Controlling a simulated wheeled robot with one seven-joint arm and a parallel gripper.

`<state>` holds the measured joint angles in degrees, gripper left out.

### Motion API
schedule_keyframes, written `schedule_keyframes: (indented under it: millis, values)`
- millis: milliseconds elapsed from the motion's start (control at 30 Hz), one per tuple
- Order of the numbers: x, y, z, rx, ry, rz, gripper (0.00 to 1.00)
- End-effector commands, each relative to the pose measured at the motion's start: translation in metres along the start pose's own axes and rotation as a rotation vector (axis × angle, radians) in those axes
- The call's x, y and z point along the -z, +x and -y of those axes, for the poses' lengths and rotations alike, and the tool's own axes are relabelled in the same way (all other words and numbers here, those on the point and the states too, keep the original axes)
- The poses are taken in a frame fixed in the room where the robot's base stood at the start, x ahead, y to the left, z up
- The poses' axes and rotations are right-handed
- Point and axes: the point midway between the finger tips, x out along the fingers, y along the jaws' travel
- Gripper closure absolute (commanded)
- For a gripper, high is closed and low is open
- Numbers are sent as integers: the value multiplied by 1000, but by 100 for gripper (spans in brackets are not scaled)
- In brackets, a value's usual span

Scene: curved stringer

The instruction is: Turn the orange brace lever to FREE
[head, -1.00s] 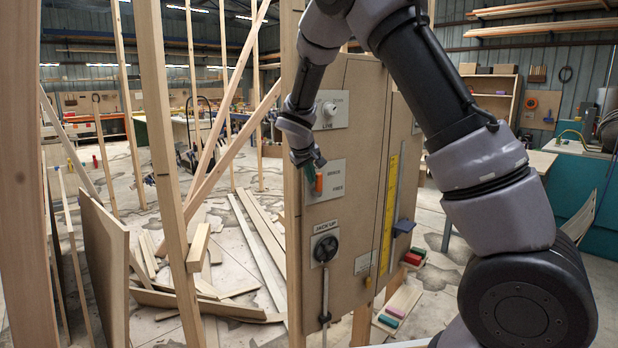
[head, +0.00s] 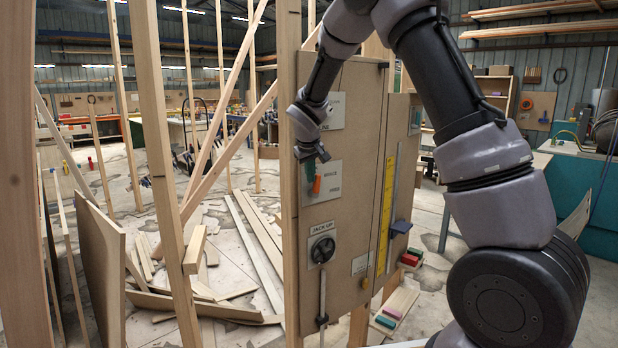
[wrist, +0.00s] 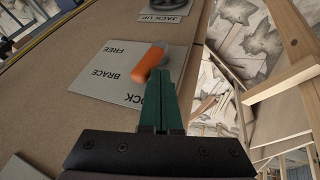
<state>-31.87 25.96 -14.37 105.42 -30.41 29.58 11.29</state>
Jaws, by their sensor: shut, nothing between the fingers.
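The orange brace lever (head: 317,185) sits on a pale label plate (head: 330,194) on the upright brown panel. In the wrist view the lever (wrist: 147,66) points slantwise across the plate (wrist: 112,75); the words FREE, BRACE and a partly hidden LOCK read upside down. My gripper (head: 310,171) is at the lever's upper left in the head view. In the wrist view its green fingers (wrist: 161,85) are shut together and empty, with their tips right beside the lever. I cannot tell whether they touch it. The fingers partly hide the plate.
Below is a JACK UP plate with a dark round knob (head: 322,249) and a long handle. A yellow scale strip (head: 385,210) and blue slider (head: 401,227) are on the panel's right. A timber post (head: 291,120) stands along the panel's left edge.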

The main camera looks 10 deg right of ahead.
Motion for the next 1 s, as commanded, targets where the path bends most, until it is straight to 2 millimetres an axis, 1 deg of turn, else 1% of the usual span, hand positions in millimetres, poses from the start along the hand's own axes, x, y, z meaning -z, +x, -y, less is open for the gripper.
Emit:
schedule_keyframes:
  millis: [33, 100, 633, 1000]
  values:
    - [1, 0, -6, 20, 17, 4, 100]
    - [2, 1, -10, 57, 34, 12, 100]
    - [4, 9, -38, 399, 175, 87, 100]
    - [3, 25, -59, 708, 301, 155, 100]
